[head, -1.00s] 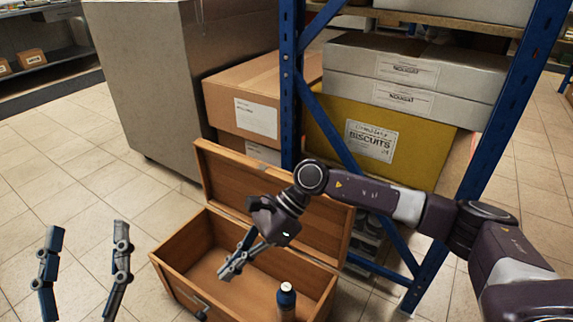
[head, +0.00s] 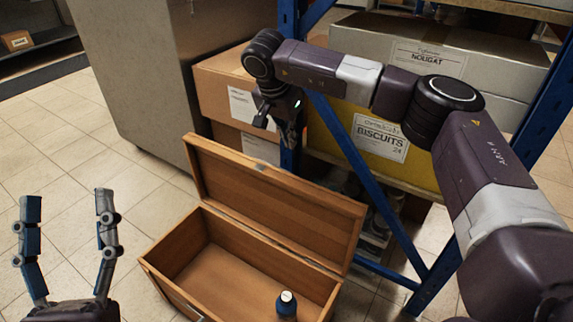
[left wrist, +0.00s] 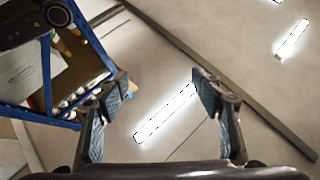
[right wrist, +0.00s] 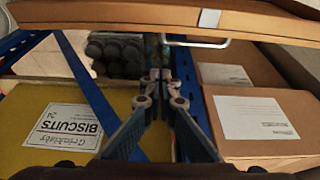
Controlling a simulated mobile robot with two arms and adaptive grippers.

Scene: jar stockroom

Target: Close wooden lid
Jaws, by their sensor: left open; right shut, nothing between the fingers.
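The wooden lid (head: 275,200) stands raised at the back of the wooden box (head: 150,278). The box is open, and a dark bottle with a white cap (head: 287,303) stands inside at its right end. My right gripper (head: 291,146) is shut and empty, behind and above the lid's top edge. In the right wrist view my shut fingers (right wrist: 160,75) point towards a wooden edge (right wrist: 180,18) across the top, apart from it. My left gripper (head: 65,205) is open and empty, left of the box. It also shows open in the left wrist view (left wrist: 160,85).
A blue shelf rack (head: 345,140) stands close behind the lid, holding a yellow biscuits box (head: 385,145) and a grey nougat box (head: 430,62). Cardboard boxes (head: 222,88) and a grey cabinet (head: 140,70) stand behind left. The tiled floor (head: 60,150) at left is clear.

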